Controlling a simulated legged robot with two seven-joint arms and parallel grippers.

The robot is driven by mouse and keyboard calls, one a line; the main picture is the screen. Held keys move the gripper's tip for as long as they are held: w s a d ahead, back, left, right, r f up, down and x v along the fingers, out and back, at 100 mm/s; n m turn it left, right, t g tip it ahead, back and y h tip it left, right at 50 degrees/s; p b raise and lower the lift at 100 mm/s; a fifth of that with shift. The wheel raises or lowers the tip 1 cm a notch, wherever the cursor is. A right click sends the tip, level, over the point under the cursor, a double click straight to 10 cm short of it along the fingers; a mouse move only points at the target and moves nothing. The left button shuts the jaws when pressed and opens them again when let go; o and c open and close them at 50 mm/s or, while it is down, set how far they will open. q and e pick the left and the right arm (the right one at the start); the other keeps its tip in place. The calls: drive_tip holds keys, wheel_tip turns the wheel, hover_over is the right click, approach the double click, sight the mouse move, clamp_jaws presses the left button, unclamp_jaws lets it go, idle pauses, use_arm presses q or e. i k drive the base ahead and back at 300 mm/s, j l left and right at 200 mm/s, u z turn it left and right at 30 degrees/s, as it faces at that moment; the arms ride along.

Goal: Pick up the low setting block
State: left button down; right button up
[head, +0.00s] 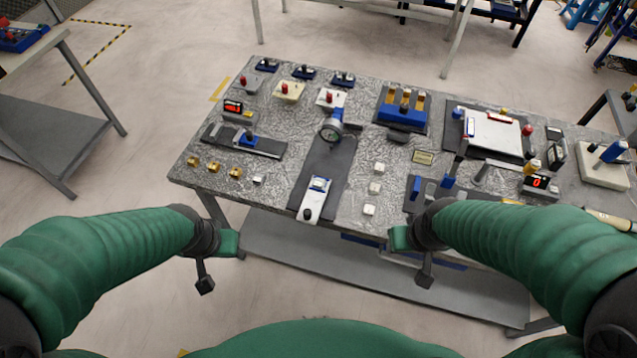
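Several small pale blocks lie on the grey worktable (330,85). Three are in a column right of centre: a far one (379,168), a middle one (375,188) and a near one (369,209). Another small pale block (258,180) lies near the left front edge, beside brass pieces. I cannot tell which is the low setting block; no label is readable. My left gripper (215,258) hangs in front of the table's left front edge, apart from every block. My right gripper (411,256) hangs in front of the near edge, below the column of blocks. Finger openings are unclear.
A dial gauge (331,130) stands on a dark strip with a white-and-blue device (317,197) at its near end. Brass pieces (213,166) lie at left.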

sight(318, 183)
drive_tip(key=i+l+u, duration=0.15)
drive_tip(key=l, duration=0.15)
drive_tip(key=i+l+u, duration=0.15)
drive_tip(key=l, duration=0.15)
drive_tip(key=l+u, duration=0.1)
drive_tip(key=l, duration=0.25)
drive_tip(key=u, duration=1.25)
drive_tip(key=i, duration=0.05)
